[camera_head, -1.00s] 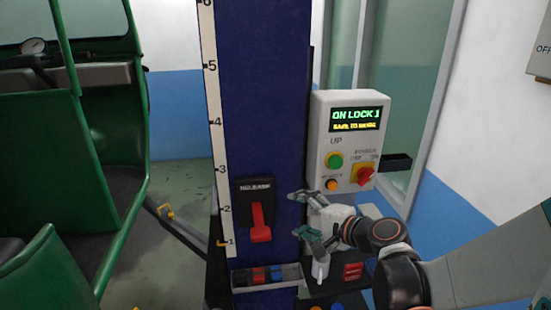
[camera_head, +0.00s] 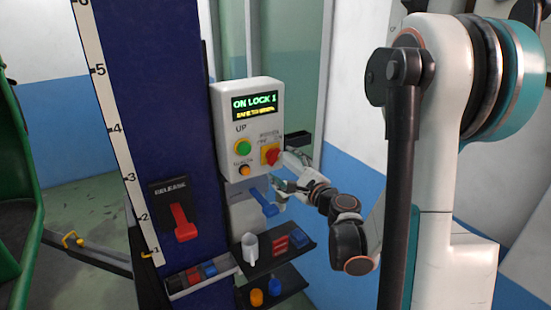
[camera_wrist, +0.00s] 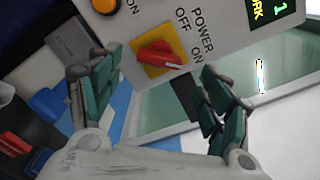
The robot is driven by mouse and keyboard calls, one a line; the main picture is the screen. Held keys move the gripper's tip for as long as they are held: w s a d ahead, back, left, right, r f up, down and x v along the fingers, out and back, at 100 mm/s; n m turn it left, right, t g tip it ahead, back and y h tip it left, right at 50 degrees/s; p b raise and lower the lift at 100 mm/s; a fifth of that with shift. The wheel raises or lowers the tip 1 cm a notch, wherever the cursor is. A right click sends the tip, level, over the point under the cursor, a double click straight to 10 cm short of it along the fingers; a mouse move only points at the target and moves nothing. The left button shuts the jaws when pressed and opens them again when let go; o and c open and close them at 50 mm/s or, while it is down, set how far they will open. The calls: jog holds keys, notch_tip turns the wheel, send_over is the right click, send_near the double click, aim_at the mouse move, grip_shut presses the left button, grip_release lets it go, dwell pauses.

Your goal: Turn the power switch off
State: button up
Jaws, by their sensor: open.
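The red power switch knob (camera_head: 271,155) sits on a yellow square plate at the lower right of the grey control box (camera_head: 228,132). In the wrist view the knob (camera_wrist: 158,57) shows large at the upper middle, with its marked end on the ON side. The OFF label (camera_wrist: 183,18) is above it. My gripper (camera_head: 282,184) is open, just below and right of the box. In the wrist view its fingers (camera_wrist: 162,62) are spread to either side of the knob, with no contact visible. The box display reads "ON LOCK 1".
A green UP button (camera_head: 242,147) and an orange button (camera_head: 244,170) are on the same box. The blue column (camera_head: 150,100) carries a red release lever (camera_head: 183,222). A blue-handled lever (camera_head: 264,203) and shelves with a white jug (camera_head: 250,246) are below the box.

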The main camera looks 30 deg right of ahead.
aim_at(276, 158)
jog(key=w, duration=0.6)
jog(key=shift+w+a, duration=0.15)
jog(key=shift+w, duration=0.05)
jog(key=c, duration=1.1)
